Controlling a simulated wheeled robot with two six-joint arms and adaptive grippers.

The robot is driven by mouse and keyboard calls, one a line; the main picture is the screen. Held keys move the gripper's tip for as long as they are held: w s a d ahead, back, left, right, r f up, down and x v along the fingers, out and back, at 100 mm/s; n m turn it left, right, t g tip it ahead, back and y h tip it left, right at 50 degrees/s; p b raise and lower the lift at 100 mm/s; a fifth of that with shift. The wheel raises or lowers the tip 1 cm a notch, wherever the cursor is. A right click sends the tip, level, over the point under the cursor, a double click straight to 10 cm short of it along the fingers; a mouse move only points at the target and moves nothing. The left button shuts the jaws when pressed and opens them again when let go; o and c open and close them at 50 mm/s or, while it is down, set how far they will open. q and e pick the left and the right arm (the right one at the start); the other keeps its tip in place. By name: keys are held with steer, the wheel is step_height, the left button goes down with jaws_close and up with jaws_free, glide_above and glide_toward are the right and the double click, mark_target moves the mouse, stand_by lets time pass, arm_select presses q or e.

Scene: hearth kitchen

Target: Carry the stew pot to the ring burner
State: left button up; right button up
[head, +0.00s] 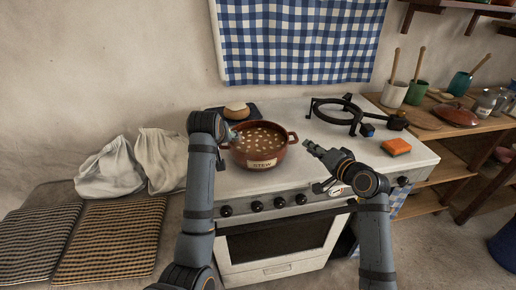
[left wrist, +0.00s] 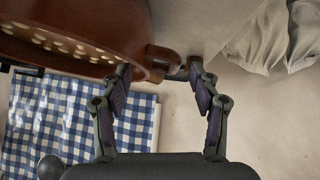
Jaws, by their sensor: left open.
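The stew pot (head: 262,163) is a red-brown pot labelled STEW, full of brown stew with pale pieces. It stands upright on the left part of the white stove top. My left gripper (head: 232,141) is at its left handle, partly hidden behind my arm. In the left wrist view the open fingers (left wrist: 160,76) stand on either side of the handle (left wrist: 162,58), not closed on it. My right gripper (head: 317,167) is open and empty, just right of the pot and apart from its right handle. The black ring burner (head: 338,111) is at the back right of the stove, empty.
An orange sponge (head: 396,146) lies on the stove's right front. A bread-like item (head: 237,110) sits behind the pot on a dark cloth. A wooden shelf (head: 440,128) with utensil pots stands right. White sacks (head: 110,170) lie left.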

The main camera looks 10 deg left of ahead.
arm_select(q)
steer(key=x, duration=0.7)
steer(key=shift+w+f, duration=0.15)
arm_select(e)
steer(key=x, duration=0.7)
steer(key=shift+w+a, duration=0.15)
arm_select(q)
steer(key=shift+c, duration=0.3)
arm_select(e)
steer(key=shift+c, duration=0.3)
